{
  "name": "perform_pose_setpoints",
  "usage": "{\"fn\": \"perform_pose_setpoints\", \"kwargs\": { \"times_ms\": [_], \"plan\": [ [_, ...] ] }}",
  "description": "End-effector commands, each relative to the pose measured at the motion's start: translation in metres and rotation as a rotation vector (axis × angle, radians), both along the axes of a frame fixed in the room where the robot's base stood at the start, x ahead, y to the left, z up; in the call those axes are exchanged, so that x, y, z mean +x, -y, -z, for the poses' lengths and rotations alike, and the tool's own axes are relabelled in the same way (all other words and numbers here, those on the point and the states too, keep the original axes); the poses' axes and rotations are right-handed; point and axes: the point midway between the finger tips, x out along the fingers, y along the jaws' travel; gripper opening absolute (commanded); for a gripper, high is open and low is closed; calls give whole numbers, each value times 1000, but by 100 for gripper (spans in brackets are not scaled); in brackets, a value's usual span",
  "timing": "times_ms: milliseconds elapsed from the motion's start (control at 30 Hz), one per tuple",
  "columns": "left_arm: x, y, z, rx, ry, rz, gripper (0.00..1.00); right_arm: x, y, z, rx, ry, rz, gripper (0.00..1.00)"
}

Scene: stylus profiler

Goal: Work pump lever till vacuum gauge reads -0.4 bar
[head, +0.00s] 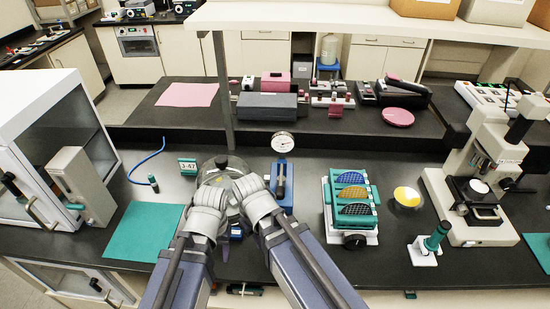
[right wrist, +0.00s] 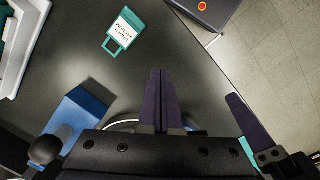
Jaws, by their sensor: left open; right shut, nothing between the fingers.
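The blue vacuum pump (head: 281,198) stands upright on the bench, with a dark upright part on it. The round white gauge (head: 283,143) sits above it; its needle is too small to read. A clear-domed vessel (head: 222,163) stands left of the pump, partly behind my wrists. My left gripper (head: 240,243) is open, low in front of the vessel, mostly hidden by the wrists. My right gripper (right wrist: 160,72) is shut and empty, its fingers together. In the right wrist view, a blue block (right wrist: 80,110) and a black round knob (right wrist: 45,150), perhaps the lever's end, lie left of it.
A rack of coloured wafers (head: 352,200) and a yellow disc (head: 407,196) stand right of the pump. A microscope-like instrument (head: 490,165) is farther right. A white cabinet (head: 55,130) and teal mat (head: 147,232) are left. A raised shelf lies behind.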

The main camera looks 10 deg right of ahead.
Motion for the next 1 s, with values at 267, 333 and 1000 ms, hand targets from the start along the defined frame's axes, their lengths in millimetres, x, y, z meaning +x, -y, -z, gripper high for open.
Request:
{"fn": "perform_pose_setpoints", "kwargs": {
  "times_ms": [267, 333, 1000],
  "plan": [
    [0, 0, -87, -1, -1, -13, 52, 50, 29, -87, 133, -32, -264, 0],
    [-1, 0, -105, -2, -1, -16, 52, 62, 38, -105, 168, -29, -337, 0],
    [-1, 1, -220, -3, -2, -42, 52, 136, 124, -229, 374, 119, -864, 0]
  ]
}}
